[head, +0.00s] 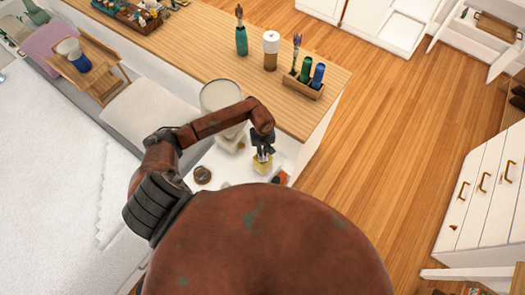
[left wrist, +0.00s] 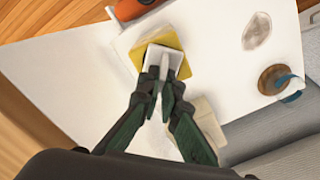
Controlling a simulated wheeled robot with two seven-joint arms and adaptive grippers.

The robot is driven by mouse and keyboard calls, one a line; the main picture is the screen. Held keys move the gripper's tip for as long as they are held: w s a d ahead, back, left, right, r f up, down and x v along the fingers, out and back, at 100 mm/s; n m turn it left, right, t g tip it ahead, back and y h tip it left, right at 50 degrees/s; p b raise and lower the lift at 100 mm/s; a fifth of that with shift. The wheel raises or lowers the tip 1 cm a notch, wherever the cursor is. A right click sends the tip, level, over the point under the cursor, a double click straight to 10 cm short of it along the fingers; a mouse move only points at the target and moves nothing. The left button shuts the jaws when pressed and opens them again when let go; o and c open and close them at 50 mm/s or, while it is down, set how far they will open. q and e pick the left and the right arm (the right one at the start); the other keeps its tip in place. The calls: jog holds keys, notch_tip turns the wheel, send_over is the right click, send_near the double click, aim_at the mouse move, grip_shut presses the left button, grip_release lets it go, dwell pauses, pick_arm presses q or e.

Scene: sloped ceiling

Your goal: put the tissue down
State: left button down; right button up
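My left gripper (head: 263,154) is over the white surface, at the end of my arm from the left. In the left wrist view its dark green fingers (left wrist: 162,82) are closed on a small white piece, which looks like the tissue (left wrist: 163,58). The tissue is just above or against a yellow square item (left wrist: 170,37); I cannot tell whether they touch. The yellow item also shows below the fingertips in the head view (head: 262,167). My right gripper is not in view.
The white surface (left wrist: 80,75) has free room on the left in the wrist view. An orange item (left wrist: 133,8), a clear glass-like item (left wrist: 257,31), a brown round item (left wrist: 274,79) and a pale block (left wrist: 208,122) stand around. A wooden counter (head: 205,45) lies beyond.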

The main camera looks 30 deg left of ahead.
pick_arm(q)
jog(key=shift+f, duration=0.2)
jog(key=c, duration=2.2)
grip_release()
jog(key=shift+o, duration=0.2)
jog(key=shift+r, duration=0.1)
jog(key=shift+r, duration=0.15)
notch_tip(320, 180, up, 12)
jog(key=b, duration=0.1)
jog(key=shift+b, duration=0.3)
